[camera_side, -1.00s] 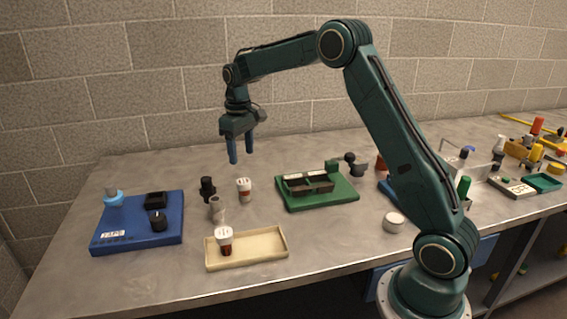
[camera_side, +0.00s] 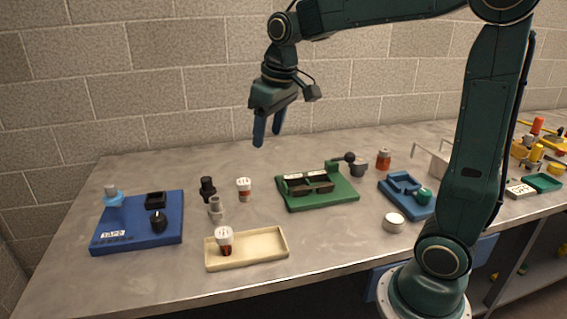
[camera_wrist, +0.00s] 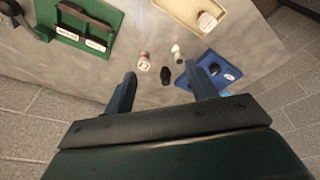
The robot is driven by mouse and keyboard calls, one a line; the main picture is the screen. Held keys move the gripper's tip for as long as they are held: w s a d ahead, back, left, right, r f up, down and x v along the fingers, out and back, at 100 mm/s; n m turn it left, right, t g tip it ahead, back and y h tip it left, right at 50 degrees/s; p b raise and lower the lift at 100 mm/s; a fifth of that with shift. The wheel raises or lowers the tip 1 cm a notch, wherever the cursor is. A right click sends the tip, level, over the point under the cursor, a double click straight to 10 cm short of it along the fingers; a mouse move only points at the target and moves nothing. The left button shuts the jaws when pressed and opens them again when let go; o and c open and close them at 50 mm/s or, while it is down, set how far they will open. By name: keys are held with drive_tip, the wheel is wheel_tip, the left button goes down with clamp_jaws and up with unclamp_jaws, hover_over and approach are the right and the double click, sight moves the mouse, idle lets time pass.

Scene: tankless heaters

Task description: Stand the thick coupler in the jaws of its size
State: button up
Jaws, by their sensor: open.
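The green jaw fixture (camera_side: 317,187), with two dark slots and white labels, sits mid-table; it also shows at the upper left of the wrist view (camera_wrist: 108,12). Left of it stand a white-topped brown piece (camera_side: 244,189), a black stepped piece (camera_side: 207,188) and a grey stepped piece (camera_side: 216,208). A similar white-topped piece (camera_side: 225,240) stands in the cream tray (camera_side: 262,259). I cannot tell which is the thick coupler. The jaws look empty. My gripper (camera_side: 268,137) is open and empty, high above the table. In the wrist view the black piece (camera_wrist: 166,76) appears between the fingers.
A blue base (camera_side: 137,239) with a light-blue-collared part, knob and black socket is at the left.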

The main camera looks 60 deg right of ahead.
drive_tip(key=s+a+f+t, duration=0.1)
drive_tip(key=s+a, duration=0.1)
drive_tip(key=s, duration=0.7)
drive_tip(key=s+a+f+t, duration=0.1)
drive_tip(key=s+a+t, duration=0.1)
drive_tip(key=s, duration=0.7)
drive_tip(key=shift+s+a, duration=0.3)
drive_tip(key=shift+a, duration=0.2)
drive_tip(key=shift+o, duration=0.5)
drive_tip(key=shift+s+f, duration=0.25)
drive_tip(key=shift+s, duration=0.1)
drive_tip(key=shift+w, duration=0.1)
